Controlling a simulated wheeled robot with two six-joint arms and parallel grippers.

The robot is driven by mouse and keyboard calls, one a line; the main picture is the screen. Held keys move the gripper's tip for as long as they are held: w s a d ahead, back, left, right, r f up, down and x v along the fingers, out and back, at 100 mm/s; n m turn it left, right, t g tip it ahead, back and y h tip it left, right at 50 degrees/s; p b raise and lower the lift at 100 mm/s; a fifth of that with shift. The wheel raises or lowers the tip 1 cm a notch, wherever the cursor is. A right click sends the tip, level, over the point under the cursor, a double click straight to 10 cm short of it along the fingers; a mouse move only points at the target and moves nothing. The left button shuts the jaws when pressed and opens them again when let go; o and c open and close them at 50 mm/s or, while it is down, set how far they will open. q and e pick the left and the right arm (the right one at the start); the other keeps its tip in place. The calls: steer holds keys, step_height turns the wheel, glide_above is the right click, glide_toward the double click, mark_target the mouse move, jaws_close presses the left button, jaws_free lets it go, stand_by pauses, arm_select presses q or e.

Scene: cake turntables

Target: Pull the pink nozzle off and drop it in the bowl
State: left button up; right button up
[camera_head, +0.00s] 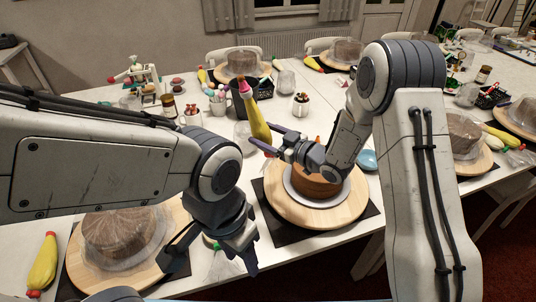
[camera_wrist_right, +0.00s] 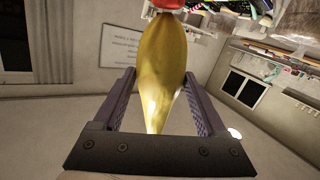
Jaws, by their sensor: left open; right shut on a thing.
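My right gripper (camera_head: 262,134) is shut on a yellow piping bag (camera_head: 256,118) and holds it roughly upright, a little tilted. The pink nozzle (camera_head: 245,85) is at the bag's upper end. In the right wrist view the yellow bag (camera_wrist_right: 163,65) stands between the fingers, with a pinkish-red part (camera_wrist_right: 168,4) cut off at the top edge. My left gripper (camera_head: 212,262) is open and empty at the lower middle, apart from the bag. A blue round dish (camera_head: 368,160), perhaps the bowl, is partly hidden behind my right arm.
A brown cake on a wooden turntable (camera_head: 285,208) sits below my right gripper. A covered cake (camera_head: 124,232) and another yellow bag (camera_head: 43,264) are at lower left. Cups, a dark container (camera_head: 263,90) and jars stand behind the held bag. A clear bag (camera_head: 222,266) lies under my left gripper.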

mark_target(267, 171)
steer(key=shift+s+a+f, duration=0.1)
steer(key=shift+s+f, duration=0.05)
steer(key=shift+f, duration=0.4)
steer(key=shift+s+f+b, duration=0.1)
steer(key=shift+f+b, duration=0.1)
steer(key=shift+b, duration=0.35)
steer(key=f+b, duration=0.8)
steer(key=shift+d+f, duration=0.1)
steer(key=shift+d, duration=0.2)
arm_select(q)
step_height(267, 171, down, 10)
steer(key=shift+s, duration=0.25)
steer(key=shift+a+r, duration=0.1)
